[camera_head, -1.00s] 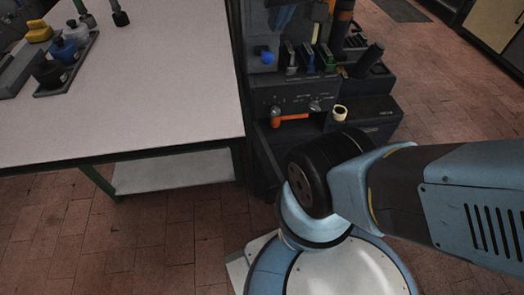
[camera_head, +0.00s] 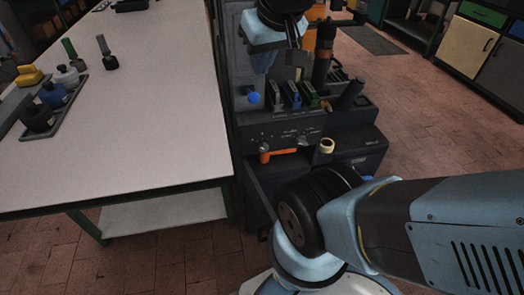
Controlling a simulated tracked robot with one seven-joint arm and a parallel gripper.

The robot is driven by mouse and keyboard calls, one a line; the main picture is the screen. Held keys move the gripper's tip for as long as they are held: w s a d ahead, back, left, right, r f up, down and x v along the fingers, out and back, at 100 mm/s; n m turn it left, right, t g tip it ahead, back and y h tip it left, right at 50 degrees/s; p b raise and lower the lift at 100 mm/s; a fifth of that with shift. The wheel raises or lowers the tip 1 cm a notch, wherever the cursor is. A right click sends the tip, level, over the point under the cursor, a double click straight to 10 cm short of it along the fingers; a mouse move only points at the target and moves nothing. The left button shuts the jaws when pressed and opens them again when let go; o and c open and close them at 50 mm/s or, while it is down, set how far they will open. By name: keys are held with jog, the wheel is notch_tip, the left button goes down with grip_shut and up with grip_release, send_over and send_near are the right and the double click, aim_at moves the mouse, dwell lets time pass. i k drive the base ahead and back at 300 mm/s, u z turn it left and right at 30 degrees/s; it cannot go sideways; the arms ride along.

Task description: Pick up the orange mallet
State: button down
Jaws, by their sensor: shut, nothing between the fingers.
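An orange, mallet-like thing (camera_head: 283,152) shows at the front of the dark machine, just under its control panel. It lies roughly level, with a thicker end at its left. Whether it rests on a ledge or hangs there, I cannot tell. A blue and black part of my arm (camera_head: 272,38) reaches in from the top edge, above and behind the orange thing and apart from it.
The dark machine (camera_head: 345,166) carries a blue knob (camera_head: 254,98), several upright tools and a cream ring (camera_head: 327,146). A white-topped table (camera_head: 130,130) stands left, with a tray of bottles (camera_head: 77,85). Brick floor (camera_head: 440,125) is clear at right.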

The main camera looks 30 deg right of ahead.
aim_at(264, 158)
jog(key=z, duration=0.4)
jog(key=k, duration=1.35)
jog(key=u, duration=0.45)
